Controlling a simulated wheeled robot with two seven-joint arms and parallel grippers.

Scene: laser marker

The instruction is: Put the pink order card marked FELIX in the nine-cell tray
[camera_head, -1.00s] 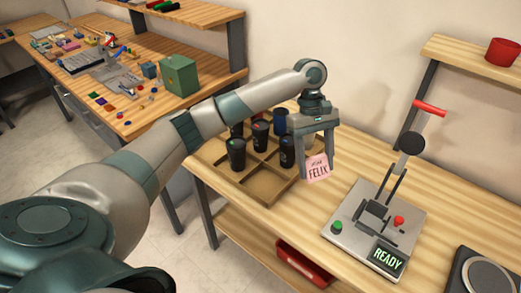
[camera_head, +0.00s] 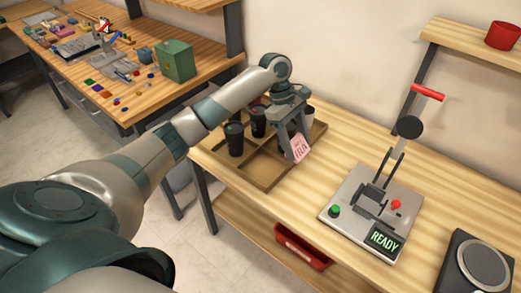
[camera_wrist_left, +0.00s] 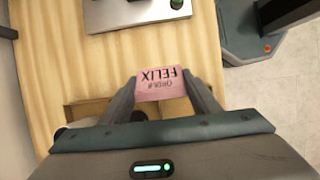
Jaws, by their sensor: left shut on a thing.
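The pink order card marked FELIX (camera_head: 300,148) is held between the fingertips of my left gripper (camera_head: 294,150), tilted, over the right part of the nine-cell tray. The card also shows in the left wrist view (camera_wrist_left: 160,83), its lettering upside down, with a finger on each side. The wooden nine-cell tray (camera_head: 262,187) lies on the bench and holds several dark cups in its back and left cells. My gripper and wrist hide part of the tray's right and back cells. I cannot tell whether the card touches the tray. My right gripper is not in view.
A marking machine (camera_head: 372,212) with a lever, a red knob and a READY display stands right of the tray. A round-plated device (camera_head: 478,268) sits at the far right. A red bin (camera_head: 302,247) is on the lower shelf. Bare bench lies between tray and machine.

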